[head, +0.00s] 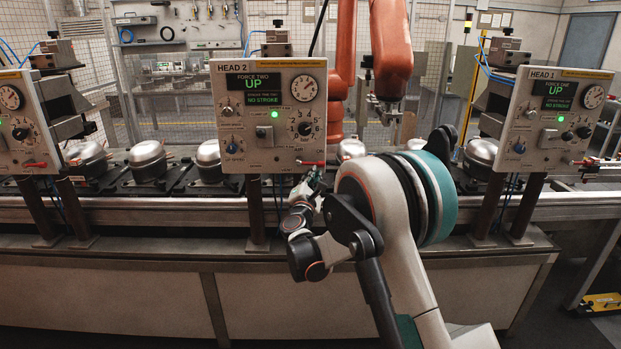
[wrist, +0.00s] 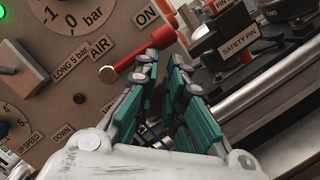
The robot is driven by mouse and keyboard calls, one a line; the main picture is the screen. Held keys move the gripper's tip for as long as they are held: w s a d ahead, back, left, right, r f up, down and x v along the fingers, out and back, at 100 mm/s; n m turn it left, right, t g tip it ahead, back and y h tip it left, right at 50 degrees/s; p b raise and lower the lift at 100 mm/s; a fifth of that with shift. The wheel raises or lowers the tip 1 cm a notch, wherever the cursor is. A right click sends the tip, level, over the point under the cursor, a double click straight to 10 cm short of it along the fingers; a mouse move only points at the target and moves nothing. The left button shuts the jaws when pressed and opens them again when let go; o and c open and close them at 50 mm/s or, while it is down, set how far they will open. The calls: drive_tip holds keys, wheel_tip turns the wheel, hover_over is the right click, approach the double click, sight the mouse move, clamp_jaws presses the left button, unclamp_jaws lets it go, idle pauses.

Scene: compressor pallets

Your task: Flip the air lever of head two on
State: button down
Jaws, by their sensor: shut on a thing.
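The head two panel (head: 268,115) stands in the middle of the head view, its screen reading UP and NO STROKE. Its red air lever (head: 312,162) sits at the panel's lower right edge and lies about level. In the wrist view the red lever (wrist: 133,65) runs from a silver pivot up to the right, beside the AIR and ON labels. My gripper (head: 310,186) is just below the panel's lower right corner. In the wrist view its teal fingers (wrist: 164,62) are close together at the lever's outer end, shut on it. The fingertips hide part of the lever.
The head one panel (head: 553,115) stands at the right, and another panel (head: 22,125) at the left. Silver compressors (head: 147,160) sit on the conveyor behind. An orange robot arm (head: 390,45) hangs behind. A SAFETY PIN block (wrist: 228,42) is close right of my fingers.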

drive_tip(key=shift+w+d, duration=0.1)
drive_tip(key=shift+d, duration=0.45)
wheel_tip(320, 180, down, 5)
drive_tip(key=b, duration=0.3)
drive_tip(key=p+v, duration=0.4)
drive_tip(key=v, duration=0.6)
drive_tip(key=shift+d, duration=0.1)
drive_tip(key=shift+r, duration=0.1)
